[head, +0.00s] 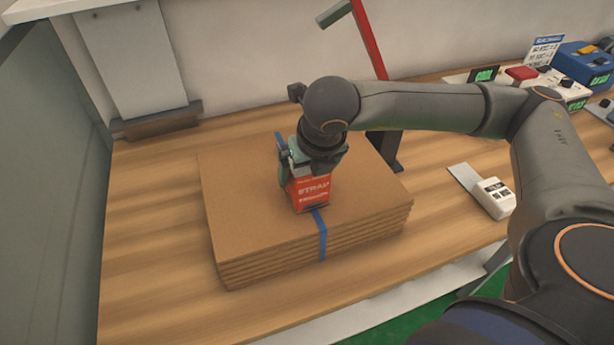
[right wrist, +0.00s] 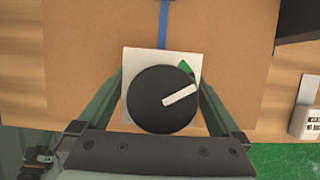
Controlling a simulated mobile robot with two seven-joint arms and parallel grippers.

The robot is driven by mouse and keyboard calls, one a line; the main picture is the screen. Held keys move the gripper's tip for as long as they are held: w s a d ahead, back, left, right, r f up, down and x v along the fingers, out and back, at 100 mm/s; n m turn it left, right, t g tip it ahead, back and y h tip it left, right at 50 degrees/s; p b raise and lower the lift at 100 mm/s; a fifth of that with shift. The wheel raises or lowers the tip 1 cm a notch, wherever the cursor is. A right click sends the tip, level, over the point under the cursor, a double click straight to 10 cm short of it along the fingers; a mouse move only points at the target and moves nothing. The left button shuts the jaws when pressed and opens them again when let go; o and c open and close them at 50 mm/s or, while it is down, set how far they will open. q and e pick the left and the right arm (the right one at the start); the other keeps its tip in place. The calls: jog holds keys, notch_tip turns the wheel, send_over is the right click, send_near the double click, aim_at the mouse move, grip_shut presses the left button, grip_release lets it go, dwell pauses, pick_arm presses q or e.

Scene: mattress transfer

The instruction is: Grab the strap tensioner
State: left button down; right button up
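The strap tensioner is a red box (head: 308,192) with white lettering. It stands on the blue strap on top of a stack of cardboard sheets (head: 240,215). My right gripper (head: 309,180) is over it from above, fingers pointing down. In the right wrist view, the tensioner's pale top plate and black dial (right wrist: 160,100) sit between the two fingers, which lie against its left and right sides with no clear gap. The fingertips are partly hidden. The blue strap (head: 322,240) runs across the stack and down its front. My left gripper is not in view.
The stack lies on a wooden table (head: 150,270). A red and black upright post (head: 370,45) stands behind it. A small white device (head: 494,198) is to the right, and several control boxes (head: 565,85) stand at the back right. The table left of the stack is clear.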

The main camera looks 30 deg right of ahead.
grip_shut()
jog(key=shift+r, duration=0.1)
dwell(0.6)
